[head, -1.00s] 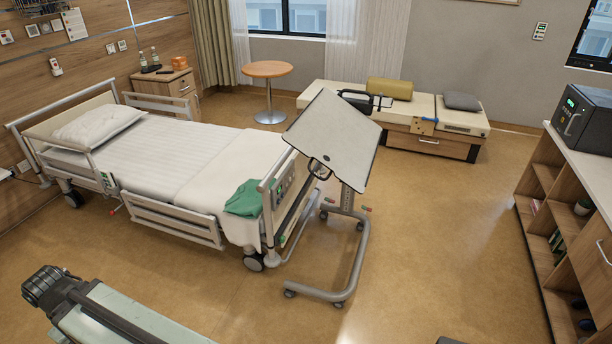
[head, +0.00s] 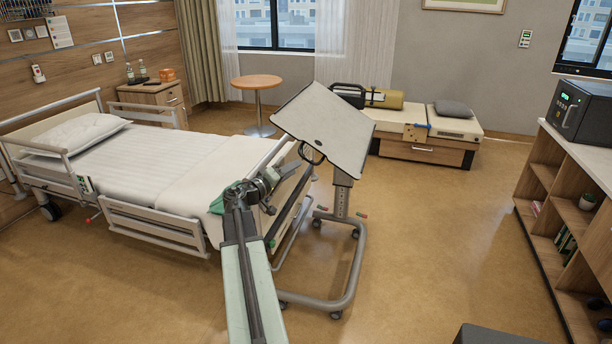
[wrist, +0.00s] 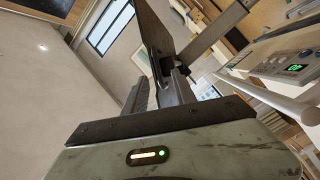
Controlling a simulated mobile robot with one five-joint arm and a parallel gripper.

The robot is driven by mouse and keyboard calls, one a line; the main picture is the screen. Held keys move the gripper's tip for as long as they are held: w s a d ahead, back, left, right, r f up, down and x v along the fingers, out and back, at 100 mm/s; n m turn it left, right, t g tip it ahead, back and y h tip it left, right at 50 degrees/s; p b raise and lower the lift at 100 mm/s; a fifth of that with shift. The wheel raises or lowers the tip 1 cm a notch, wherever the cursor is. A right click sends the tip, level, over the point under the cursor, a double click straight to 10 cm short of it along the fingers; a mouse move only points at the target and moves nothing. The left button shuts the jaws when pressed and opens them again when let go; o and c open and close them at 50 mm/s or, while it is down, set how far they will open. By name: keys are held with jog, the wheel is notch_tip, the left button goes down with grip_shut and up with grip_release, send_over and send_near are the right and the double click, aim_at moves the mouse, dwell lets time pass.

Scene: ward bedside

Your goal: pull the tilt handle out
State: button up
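The overbed table's tilted white top (head: 325,125) stands on a grey column just past the foot of the bed. The tilt handle, a dark loop (head: 311,156), hangs under the near lower edge of that top. A dark part near the fingertips may be the handle; I cannot tell.
The bed (head: 170,170) is close on the left, and its foot board with controls (wrist: 292,65) is near my gripper in the wrist view. The table's base frame (head: 350,285) lies on the floor. Open floor lies to the right, before the shelf unit (head: 560,215).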

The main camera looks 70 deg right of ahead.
aim_at(306, 160)
jog(key=x, duration=0.8)
jog(key=shift+s+r, duration=0.2)
grip_shut()
dwell(1.2)
